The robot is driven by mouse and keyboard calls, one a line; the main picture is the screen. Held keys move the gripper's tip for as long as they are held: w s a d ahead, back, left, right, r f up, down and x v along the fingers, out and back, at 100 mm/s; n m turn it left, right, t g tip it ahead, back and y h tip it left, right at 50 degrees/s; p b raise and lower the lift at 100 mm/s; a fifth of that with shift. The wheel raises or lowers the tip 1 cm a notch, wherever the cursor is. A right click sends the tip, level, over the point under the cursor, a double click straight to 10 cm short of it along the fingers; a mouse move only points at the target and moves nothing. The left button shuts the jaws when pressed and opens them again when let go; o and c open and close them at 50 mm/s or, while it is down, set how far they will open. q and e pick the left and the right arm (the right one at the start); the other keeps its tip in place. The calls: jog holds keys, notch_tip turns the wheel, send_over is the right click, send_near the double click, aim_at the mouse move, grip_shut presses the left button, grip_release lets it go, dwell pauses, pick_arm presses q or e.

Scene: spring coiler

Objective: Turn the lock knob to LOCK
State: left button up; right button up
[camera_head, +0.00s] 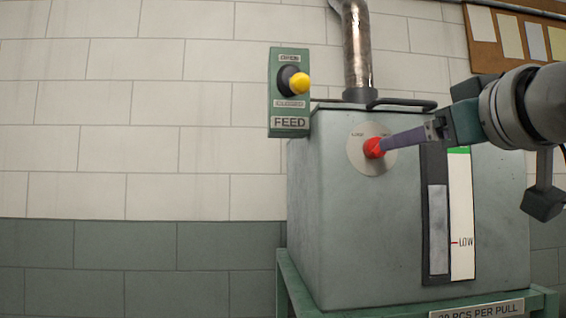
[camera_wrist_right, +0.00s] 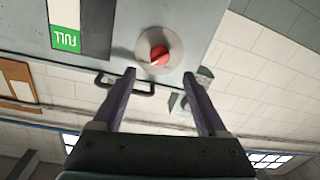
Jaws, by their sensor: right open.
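The red lock knob (camera_head: 373,148) sits on a pale round plate (camera_head: 358,160) on the front of a grey-green metal box (camera_head: 330,230). The plate's lettering is too small to read. My right gripper (camera_head: 386,144) comes in from the right, its purple fingers pointing at the knob and overlapping its edge in the head view. In the right wrist view, my right gripper (camera_wrist_right: 159,74) is open, and the knob (camera_wrist_right: 159,55) lies just beyond the fingertips, between their lines. I cannot tell whether a finger touches it. My left gripper is not in view.
A black handle (camera_head: 402,103) and a metal pipe (camera_head: 357,50) are on top. A level gauge (camera_head: 460,215) marked LOW is right of the knob, below my arm.

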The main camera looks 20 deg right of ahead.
aim_at(377, 147)
jog(key=w+d+p, duration=0.1)
jog(key=w+p, duration=0.2)
jog(key=w, duration=0.5)
jog(key=shift+w+d, duration=0.2)
jog(key=shift+d, duration=0.05)
jog(key=c, duration=0.9)
grip_shut()
